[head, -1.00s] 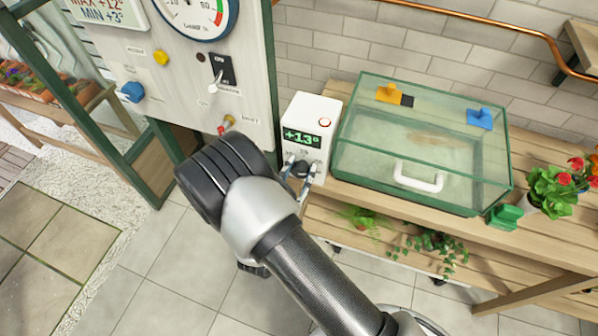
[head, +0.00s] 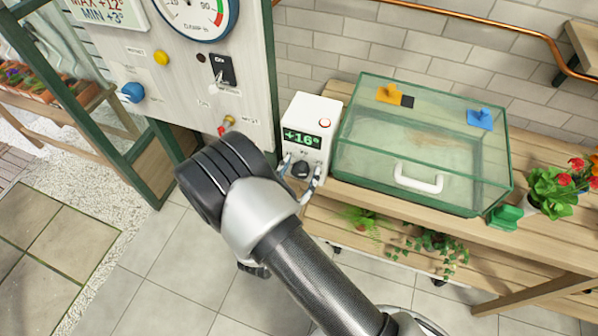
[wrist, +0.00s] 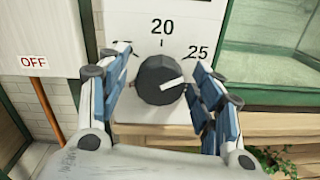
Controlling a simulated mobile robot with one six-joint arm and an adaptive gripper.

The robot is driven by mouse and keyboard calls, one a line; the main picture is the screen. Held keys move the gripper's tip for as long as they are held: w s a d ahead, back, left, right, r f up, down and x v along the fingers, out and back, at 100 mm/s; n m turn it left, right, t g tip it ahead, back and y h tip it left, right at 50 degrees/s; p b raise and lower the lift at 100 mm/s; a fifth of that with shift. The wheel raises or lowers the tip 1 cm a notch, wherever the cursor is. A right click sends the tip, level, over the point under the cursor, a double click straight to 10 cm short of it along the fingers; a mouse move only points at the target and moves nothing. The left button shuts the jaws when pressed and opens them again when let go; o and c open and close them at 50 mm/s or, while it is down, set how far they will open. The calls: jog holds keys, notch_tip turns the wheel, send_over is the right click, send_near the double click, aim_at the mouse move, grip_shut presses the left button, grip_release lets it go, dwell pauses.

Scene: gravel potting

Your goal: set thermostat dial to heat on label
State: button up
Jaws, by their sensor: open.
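The white thermostat box (head: 309,118) stands on the wooden bench, its green display (head: 303,139) reading +16°. Its black dial (head: 300,169) is low on the front face. In the wrist view the dial (wrist: 155,75) has a white pointer mark aimed right and slightly up, below the 25 label (wrist: 198,52). The 20 label (wrist: 162,27) is above it; the left label is mostly hidden by a finger. No label reading "heat on" is legible. My gripper (wrist: 163,95) is open, its fingers on either side of the dial with gaps visible. It also shows in the head view (head: 301,175).
A glass tank (head: 420,145) with a white handle stands close right of the thermostat. A panel (head: 170,70) with a gauge, switch and knobs is on the left, close to my arm. A potted red-flowered plant (head: 550,190) is at the right.

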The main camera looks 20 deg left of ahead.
jog(key=shift+s, duration=0.1)
jog(key=s+a, duration=0.1)
jog(key=s, duration=1)
jog(key=shift+s, duration=0.4)
jog(key=shift+a, duration=0.1)
jog(key=w+d+r+m+g+h, duration=0.1)
jog(key=d+r+m+g+h, duration=0.45)
jog(key=d+r+m, duration=0.4)
jog(key=w+d+r+m+g+h, duration=0.1)
jog(key=d+r+m+g+h, duration=0.5)
jog(key=d, duration=0.7)
jog(key=s+d+r+m+g+y, duration=0.5)
jog(key=s+d+m+g+y, duration=0.15)
jog(key=s+m+y, duration=0.45)
jog(key=r+m+t, duration=0.1)
jog(key=m, duration=0.1)
jog(key=r+m+t+y, duration=0.1)
jog(key=r+m+t, duration=0.1)
jog(key=r+m+t+y, duration=0.1)
jog(key=r+m, duration=0.1)
jog(key=shift+a+r+m+t, duration=0.1)
jog(key=shift+a+m+t, duration=0.2)
jog(key=shift+t, duration=0.1)
